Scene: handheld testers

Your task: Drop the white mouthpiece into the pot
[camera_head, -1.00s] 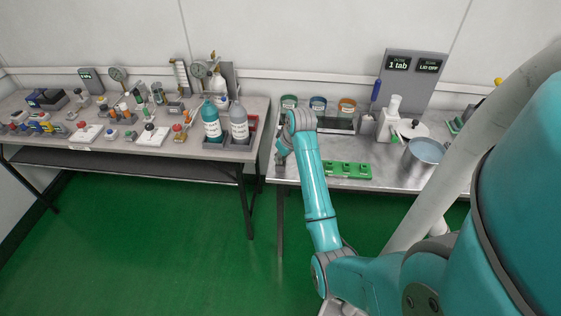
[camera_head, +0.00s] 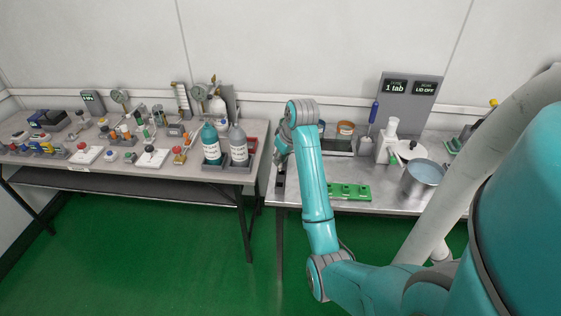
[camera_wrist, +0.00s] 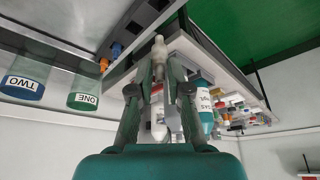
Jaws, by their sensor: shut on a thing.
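The pot (camera_head: 408,186) is a grey metal pot with pale blue content or interior, at the right part of the right-hand table. My gripper (camera_wrist: 159,66) is shut on a narrow whitish piece (camera_wrist: 158,50), which looks like the white mouthpiece. Its pale tip sticks out beyond the fingertips. In the head view my gripper (camera_head: 281,160) is at the left end of the right-hand table, well left of the pot. The held piece is too small to make out there.
A green holder (camera_head: 349,191) lies at the table's front edge. A white bottle (camera_head: 388,140), a white lid (camera_head: 411,150) and a sign board (camera_head: 408,98) stand near the pot. The left table (camera_head: 205,179) is crowded.

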